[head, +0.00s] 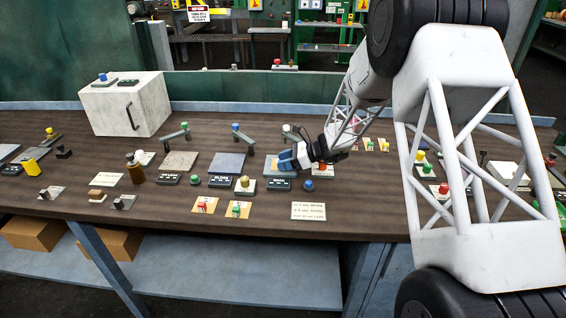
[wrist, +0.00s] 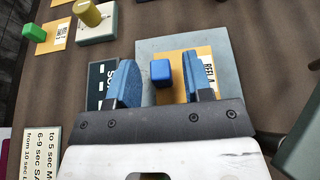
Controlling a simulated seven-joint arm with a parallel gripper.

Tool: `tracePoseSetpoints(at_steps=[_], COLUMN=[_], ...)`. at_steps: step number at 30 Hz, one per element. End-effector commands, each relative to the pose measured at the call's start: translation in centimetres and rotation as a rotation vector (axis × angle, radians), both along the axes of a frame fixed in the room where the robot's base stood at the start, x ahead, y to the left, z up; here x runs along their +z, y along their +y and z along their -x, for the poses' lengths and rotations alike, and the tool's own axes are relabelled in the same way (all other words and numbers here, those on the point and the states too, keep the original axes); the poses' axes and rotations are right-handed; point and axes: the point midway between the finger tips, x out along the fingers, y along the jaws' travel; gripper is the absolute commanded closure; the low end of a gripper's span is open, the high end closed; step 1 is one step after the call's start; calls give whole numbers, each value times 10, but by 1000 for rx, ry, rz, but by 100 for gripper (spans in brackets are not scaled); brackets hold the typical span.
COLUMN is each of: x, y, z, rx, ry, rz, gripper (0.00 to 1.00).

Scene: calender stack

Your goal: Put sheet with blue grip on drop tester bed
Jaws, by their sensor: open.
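The sheet (wrist: 178,88) is a tan card with a white printed label and a small blue block grip (wrist: 160,72). In the wrist view it lies on a larger grey plate (wrist: 155,45). My gripper (wrist: 159,66) is open, with its blue fingers on either side of the blue grip and a gap on each side. In the head view my gripper (head: 285,161) is low over a pale plate (head: 270,185) right of centre and hides most of the sheet. A blue-grey plate (head: 226,163) and a speckled plate (head: 180,161) lie to its left; I cannot tell which is the drop tester bed.
A black sign (wrist: 100,80) is beside the left finger. A yellow knob on a block (head: 244,186) stands to the left, and a blue knob (head: 308,185) at front right. Posts with arms stand behind the plates. A white cabinet (head: 125,105) is at back left.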

Motion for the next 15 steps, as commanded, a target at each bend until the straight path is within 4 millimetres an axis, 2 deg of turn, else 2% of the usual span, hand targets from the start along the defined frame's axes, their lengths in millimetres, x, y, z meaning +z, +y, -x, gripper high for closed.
tracePoseSetpoints(at_steps=[5, 15], x=[7, 28], y=[-17, -67], z=[0, 0], rx=[-2, -1], ry=[0, -1], rz=[0, 0], gripper=[54, 54])
